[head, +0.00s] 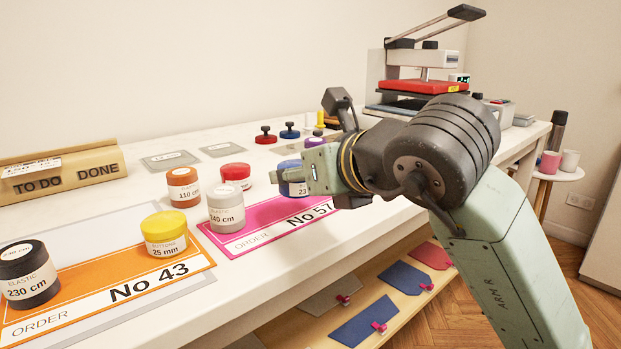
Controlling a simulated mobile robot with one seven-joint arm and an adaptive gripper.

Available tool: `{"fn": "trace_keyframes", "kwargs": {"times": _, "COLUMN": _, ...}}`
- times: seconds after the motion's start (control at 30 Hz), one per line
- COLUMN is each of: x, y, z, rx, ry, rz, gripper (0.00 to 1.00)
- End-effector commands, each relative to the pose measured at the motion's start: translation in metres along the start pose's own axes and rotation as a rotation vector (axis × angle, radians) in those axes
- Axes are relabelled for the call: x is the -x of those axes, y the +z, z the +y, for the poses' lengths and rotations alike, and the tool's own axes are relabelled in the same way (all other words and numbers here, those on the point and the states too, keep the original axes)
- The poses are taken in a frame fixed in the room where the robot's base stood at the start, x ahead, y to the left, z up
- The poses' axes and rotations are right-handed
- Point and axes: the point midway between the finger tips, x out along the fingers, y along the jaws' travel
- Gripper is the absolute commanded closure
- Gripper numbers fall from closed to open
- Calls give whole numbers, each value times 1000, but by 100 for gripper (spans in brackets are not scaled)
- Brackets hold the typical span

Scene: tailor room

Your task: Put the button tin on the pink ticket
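The button tin (165,234) is yellow with a white label reading "BUTTONS 25 mm". It stands upright on the orange ticket No 43 (187,268), near its upper right corner. The pink ticket No 57 (285,222) lies to the right of it. A grey-white jar marked 240 cm (226,212) stands at the pink ticket's left end. My gripper (282,177) is over the far side of the pink ticket, in front of a blue jar (291,165) that it partly covers. I cannot tell whether its fingers touch that jar. It is well right of the button tin.
A black elastic jar (27,273) stands on the orange ticket's left. An orange-brown jar (183,188) and a red jar (235,175) stand behind the pink ticket. A "TO DO / DONE" block (62,171) lies at the back left. A heat press (415,85) stands at the far right.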

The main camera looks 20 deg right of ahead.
Motion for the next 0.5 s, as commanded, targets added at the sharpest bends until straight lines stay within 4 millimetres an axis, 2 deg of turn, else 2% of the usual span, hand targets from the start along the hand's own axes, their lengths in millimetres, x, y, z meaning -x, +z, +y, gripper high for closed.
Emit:
{"fn": "trace_keyframes", "kwargs": {"times": 0.2, "x": -40, "y": 12, "z": -36, "rx": -3, "ry": 3, "rz": 1, "gripper": 85}}
{"fn": "trace_keyframes", "kwargs": {"times": 0.33, "x": -52, "y": 16, "z": -49, "rx": -1, "ry": 2, "rz": -2, "gripper": 85}}
{"fn": "trace_keyframes", "kwargs": {"times": 0.5, "x": -59, "y": 12, "z": -53, "rx": 1, "ry": 2, "rz": -1, "gripper": 85}}
